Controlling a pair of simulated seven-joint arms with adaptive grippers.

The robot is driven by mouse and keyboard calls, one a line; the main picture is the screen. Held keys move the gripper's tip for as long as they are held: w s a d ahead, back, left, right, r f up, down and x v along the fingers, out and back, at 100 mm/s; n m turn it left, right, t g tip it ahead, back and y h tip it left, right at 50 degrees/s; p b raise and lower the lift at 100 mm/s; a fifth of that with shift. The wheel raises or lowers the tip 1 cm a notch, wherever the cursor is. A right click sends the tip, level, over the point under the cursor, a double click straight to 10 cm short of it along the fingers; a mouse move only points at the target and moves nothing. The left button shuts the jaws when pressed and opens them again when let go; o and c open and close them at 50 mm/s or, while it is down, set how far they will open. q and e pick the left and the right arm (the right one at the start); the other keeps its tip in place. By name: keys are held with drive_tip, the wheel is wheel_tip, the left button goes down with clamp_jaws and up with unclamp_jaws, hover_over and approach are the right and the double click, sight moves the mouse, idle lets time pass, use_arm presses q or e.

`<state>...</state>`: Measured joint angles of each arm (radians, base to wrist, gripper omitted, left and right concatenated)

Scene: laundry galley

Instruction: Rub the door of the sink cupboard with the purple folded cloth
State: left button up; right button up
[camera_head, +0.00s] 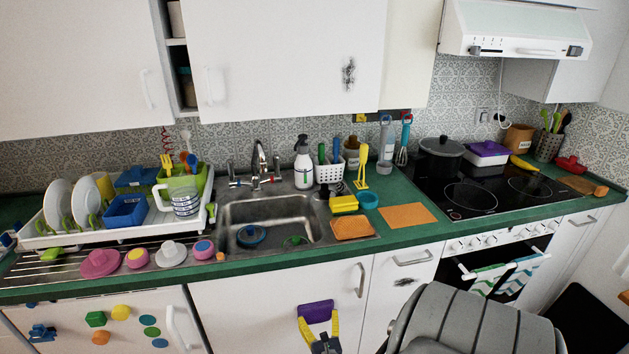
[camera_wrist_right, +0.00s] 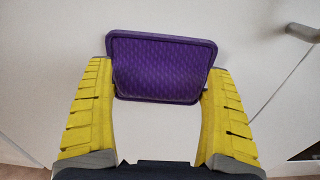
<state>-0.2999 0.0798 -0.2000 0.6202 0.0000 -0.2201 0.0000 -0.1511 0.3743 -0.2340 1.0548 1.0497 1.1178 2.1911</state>
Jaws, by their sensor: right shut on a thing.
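The purple folded cloth (camera_head: 316,309) is in front of the white door of the sink cupboard (camera_head: 260,308), below the sink. My right gripper (camera_head: 318,320) is shut on the cloth, with a yellow finger at each side of it. In the right wrist view the cloth (camera_wrist_right: 162,66) is held flat between the fingertips, facing the white door (camera_wrist_right: 230,30). I cannot tell whether the cloth touches the door. No mark shows on the visible part of this door; the part behind the cloth and gripper is hidden. My left gripper is not in view.
The door handle (camera_head: 360,280) stands out right of the cloth. The green worktop edge (camera_head: 290,257) runs above. A door with coloured magnets (camera_head: 121,312) is at left, the oven (camera_head: 497,270) at right.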

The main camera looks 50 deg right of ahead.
drive_tip(key=shift+a, duration=0.1)
drive_tip(key=v, duration=1)
idle(0.6)
idle(0.5)
